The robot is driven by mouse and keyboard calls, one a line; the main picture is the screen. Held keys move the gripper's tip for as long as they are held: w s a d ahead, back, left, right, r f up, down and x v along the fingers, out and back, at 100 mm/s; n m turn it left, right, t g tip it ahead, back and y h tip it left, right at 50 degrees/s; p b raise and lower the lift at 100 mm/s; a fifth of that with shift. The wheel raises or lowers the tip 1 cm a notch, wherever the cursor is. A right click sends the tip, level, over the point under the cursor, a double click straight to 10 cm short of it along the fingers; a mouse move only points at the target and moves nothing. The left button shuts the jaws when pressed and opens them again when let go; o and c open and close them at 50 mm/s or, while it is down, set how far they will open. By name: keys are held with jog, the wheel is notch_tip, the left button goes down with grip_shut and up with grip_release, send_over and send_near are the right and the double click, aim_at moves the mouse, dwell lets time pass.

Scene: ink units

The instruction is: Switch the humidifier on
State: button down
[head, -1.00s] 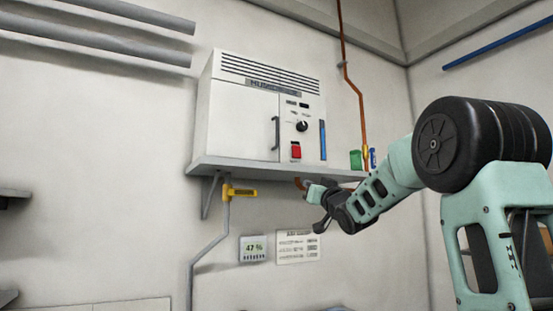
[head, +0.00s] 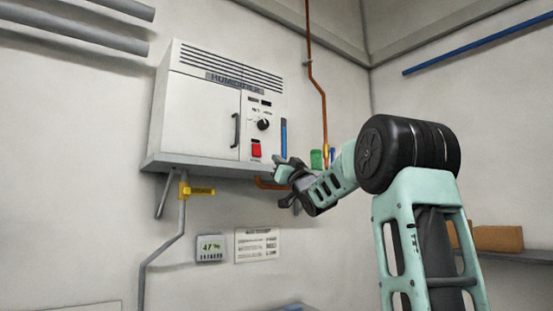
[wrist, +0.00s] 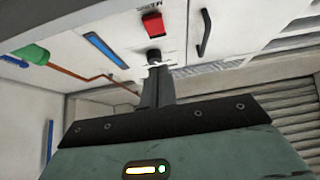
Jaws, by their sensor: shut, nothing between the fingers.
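The humidifier (head: 200,115) is a white cabinet on a wall shelf, with a vented top and a labelled front. Its red switch (head: 256,149) sits low on the control panel, below a black knob (head: 263,124). In the wrist view the picture is turned over: the red switch (wrist: 152,23) is near the top edge. The black knob (wrist: 154,56) shows just beyond the fingertips. I cannot tell the switch's position. My gripper (wrist: 155,72) is shut and empty, pointing toward the panel. In the head view my gripper (head: 283,170) is right of and below the switch; contact is not visible.
A black door handle (head: 235,130) and a blue gauge strip (head: 283,138) flank the controls. The grey shelf (head: 195,166) juts out below the cabinet. A copper pipe (head: 324,110) and a green object (head: 316,159) are to the right. A yellow-handled valve (head: 198,191) hangs below.

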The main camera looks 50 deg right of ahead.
aim_at(257, 151)
jog(key=p+x, duration=0.2)
jog(key=x, duration=0.1)
jog(key=f+p+x, duration=0.1)
jog(key=p+x, duration=0.1)
jog(key=x, duration=0.1)
jog(key=w+p+x, duration=0.1)
jog(key=p+x, duration=0.1)
jog(key=x, duration=0.1)
jog(key=shift+w+d+p, duration=0.2)
jog(key=shift+w+p, duration=0.05)
jog(key=shift+p, duration=0.1)
jog(key=shift+w+f, duration=0.25)
jog(key=shift+w, duration=0.25)
jog(key=b, duration=0.1)
jog(key=f+t+b, duration=0.1)
jog(key=shift+w+d+b, duration=0.15)
jog(key=shift+w+b, duration=0.15)
jog(key=shift+b, duration=0.1)
jog(key=shift+r+p, duration=0.35)
jog(key=shift+p, duration=0.2)
jog(key=shift+f, duration=0.1)
